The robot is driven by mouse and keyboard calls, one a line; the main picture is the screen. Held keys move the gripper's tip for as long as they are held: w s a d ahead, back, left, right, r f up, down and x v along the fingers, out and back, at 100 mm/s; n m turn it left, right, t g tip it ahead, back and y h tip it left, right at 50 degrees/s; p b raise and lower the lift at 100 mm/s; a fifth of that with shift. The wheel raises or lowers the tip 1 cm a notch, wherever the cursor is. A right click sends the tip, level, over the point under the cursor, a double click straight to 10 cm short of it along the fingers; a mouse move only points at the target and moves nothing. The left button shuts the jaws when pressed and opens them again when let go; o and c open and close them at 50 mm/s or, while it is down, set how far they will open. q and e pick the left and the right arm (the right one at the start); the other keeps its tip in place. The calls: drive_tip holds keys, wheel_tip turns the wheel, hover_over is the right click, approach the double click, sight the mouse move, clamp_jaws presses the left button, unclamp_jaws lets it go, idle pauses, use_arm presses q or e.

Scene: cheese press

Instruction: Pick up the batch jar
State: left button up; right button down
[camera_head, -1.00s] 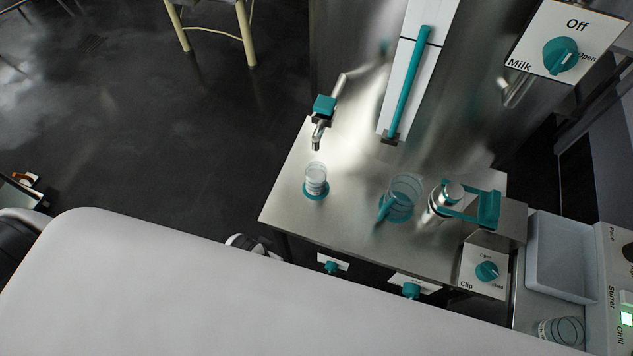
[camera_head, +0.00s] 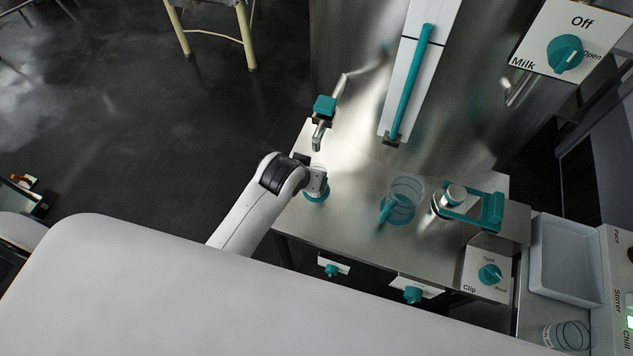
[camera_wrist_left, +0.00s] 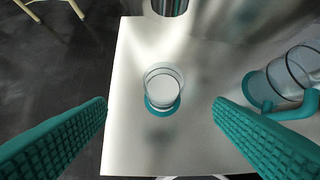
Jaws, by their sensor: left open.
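A small clear glass jar with white contents and a teal base stands upright on the steel counter in the left wrist view (camera_wrist_left: 162,88). It is partly hidden by my left arm in the head view (camera_head: 316,196). I cannot read a label on it. My left gripper (camera_wrist_left: 160,103) is open, with one teal ribbed finger on each side of the jar in the wrist view and nothing between them touching it. In the head view my left wrist hangs over the jar. My right gripper is not in view.
A clear jug with a teal handle (camera_head: 402,198) stands right of the jar. A metal canister in a teal clip (camera_head: 470,205) is farther right. A tap (camera_head: 318,130) hangs behind the jar. Another glass jar (camera_head: 566,336) stands at the lower right near a white tray (camera_head: 567,262).

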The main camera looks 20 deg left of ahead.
use_arm(q)
drive_tip(key=x, duration=1.2)
drive_tip(key=shift+w+d+r, duration=0.1)
drive_tip(key=shift+w+d, duration=0.2)
drive_tip(key=shift+w, duration=0.15)
drive_tip(key=shift+c, duration=0.3)
drive_tip(key=c, duration=1.1)
drive_tip(key=shift+r, duration=0.1)
